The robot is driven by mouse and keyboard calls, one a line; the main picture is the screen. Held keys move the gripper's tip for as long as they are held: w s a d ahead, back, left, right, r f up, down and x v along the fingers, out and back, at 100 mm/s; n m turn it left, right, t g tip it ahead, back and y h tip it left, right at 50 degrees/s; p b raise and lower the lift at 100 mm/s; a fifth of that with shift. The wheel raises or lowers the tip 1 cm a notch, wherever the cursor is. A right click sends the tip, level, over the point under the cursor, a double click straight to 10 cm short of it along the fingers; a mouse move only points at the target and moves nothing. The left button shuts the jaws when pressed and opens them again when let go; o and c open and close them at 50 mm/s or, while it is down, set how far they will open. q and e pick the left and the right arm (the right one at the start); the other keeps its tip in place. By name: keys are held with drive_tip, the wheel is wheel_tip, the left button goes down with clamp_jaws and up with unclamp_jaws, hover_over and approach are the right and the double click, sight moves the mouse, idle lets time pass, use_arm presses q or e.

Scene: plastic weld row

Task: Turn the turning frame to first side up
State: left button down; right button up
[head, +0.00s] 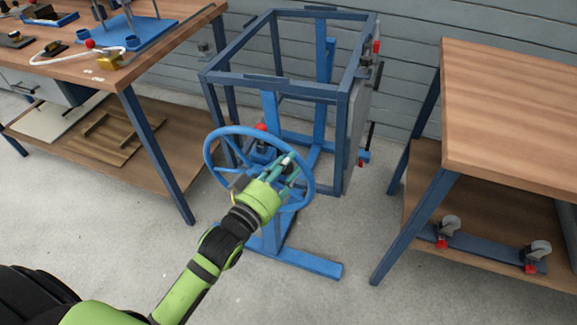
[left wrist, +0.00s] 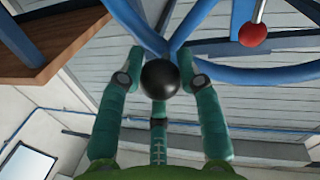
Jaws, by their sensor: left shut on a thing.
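The turning frame (head: 310,92) is a dark blue open box of bars on a brighter blue stand (head: 306,262). A blue handwheel (head: 209,162) is on its near side; part of its rim and spokes also shows in the left wrist view (left wrist: 145,33). My left gripper (head: 284,168) is at the right part of the wheel. In the left wrist view its green fingers (left wrist: 160,68) are shut around a black ball knob (left wrist: 160,80) at the wheel. A red ball knob (head: 261,127) stands behind the wheel's top; a red ball also shows in the left wrist view (left wrist: 252,35). My right gripper is out of view.
A wooden workbench (head: 160,58) with tools and a blue fixture stands at the left. Another wooden table (head: 515,110) stands at the right, with a castor bar (head: 490,250) on its lower shelf. A grey slatted wall is behind the frame. Bare floor lies around the stand.

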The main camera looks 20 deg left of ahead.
sight(210, 143)
use_arm(q)
drive_tip(key=a+r+n+p, duration=0.2)
drive_tip(key=a+r, duration=0.1)
drive_tip(key=shift+w+a+t, duration=0.1)
drive_tip(key=shift+w+t, duration=0.1)
drive_tip(key=shift+t, duration=0.2)
drive_tip(key=shift+a+r+n+p, duration=0.25)
drive_tip(key=shift+a+n+p, duration=0.2)
drive_tip(key=shift+a+n, duration=0.15)
drive_tip(key=shift+a+r+n+p, duration=0.2)
drive_tip(key=shift+a+n+p, duration=0.25)
drive_tip(key=shift+a+n, duration=0.15)
drive_tip(key=shift+a+r+n, duration=0.1)
drive_tip(key=shift+a+n, duration=0.2)
drive_tip(key=shift+a+r+n+t+p, duration=0.1)
drive_tip(key=shift+a+n+t+p, duration=0.25)
drive_tip(key=shift+a+n, duration=0.5)
drive_tip(key=shift+a+n+y, duration=0.3)
drive_tip(key=shift+a+n, duration=0.45)
drive_tip(key=shift+a, duration=0.25)
drive_tip(key=shift+w+a+n+t, duration=0.1)
drive_tip(key=shift+a+n+t, duration=0.15)
drive_tip(key=shift+a+n, duration=0.65)
drive_tip(key=a+f+n+y+b, duration=0.2)
drive_tip(key=a+f+n+b, duration=0.2)
drive_tip(key=a+n, duration=0.4)
drive_tip(key=shift+a+f+n+y, duration=0.3)
drive_tip(key=shift+a+f, duration=0.05)
drive_tip(key=shift+f, duration=0.15)
